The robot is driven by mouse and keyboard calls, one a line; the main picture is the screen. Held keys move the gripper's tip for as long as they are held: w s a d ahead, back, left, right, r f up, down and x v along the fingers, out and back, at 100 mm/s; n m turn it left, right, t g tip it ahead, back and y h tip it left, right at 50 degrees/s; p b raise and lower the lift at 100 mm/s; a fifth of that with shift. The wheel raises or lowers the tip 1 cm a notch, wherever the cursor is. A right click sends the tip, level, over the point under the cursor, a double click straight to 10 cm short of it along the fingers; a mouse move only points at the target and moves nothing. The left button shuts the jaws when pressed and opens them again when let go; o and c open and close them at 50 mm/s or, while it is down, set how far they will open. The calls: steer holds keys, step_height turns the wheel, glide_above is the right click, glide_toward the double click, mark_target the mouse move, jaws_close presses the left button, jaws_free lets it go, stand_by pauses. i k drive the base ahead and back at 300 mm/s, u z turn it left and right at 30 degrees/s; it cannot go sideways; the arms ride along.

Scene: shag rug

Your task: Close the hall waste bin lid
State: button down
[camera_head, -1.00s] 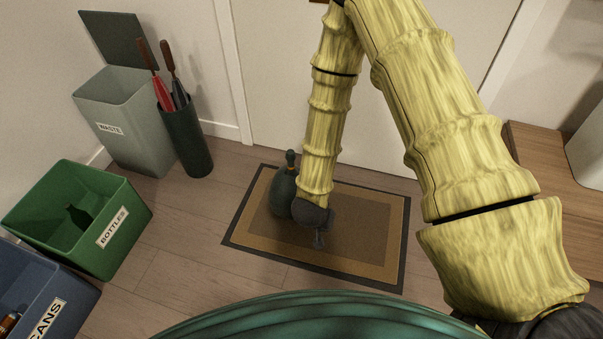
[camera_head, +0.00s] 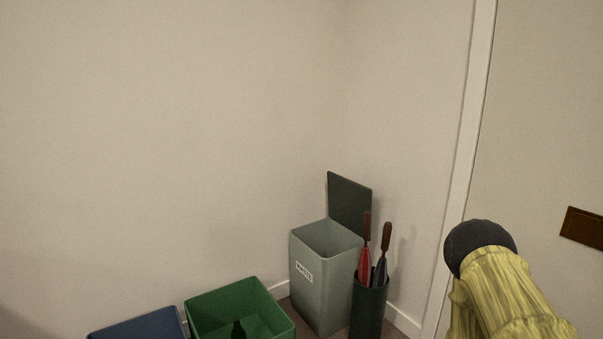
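The waste bin (camera_head: 318,292) is a grey-green box with a white label on its front, standing in the corner by the wall. Its dark green lid (camera_head: 349,203) stands upright at the rear right edge, so the bin is open. My arm shows at the lower right, to the right of the bin and apart from it. Its yellow, ridged links end at a dark rounded joint. The gripper itself is not visible.
A dark umbrella stand (camera_head: 368,308) with red and dark umbrellas stands close against the bin's right side. A door frame (camera_head: 465,160) is at right.

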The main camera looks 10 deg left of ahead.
mark_target(349, 201)
steer(key=u, duration=0.5)
steer(key=i, duration=0.9)
steer(key=u, duration=0.2)
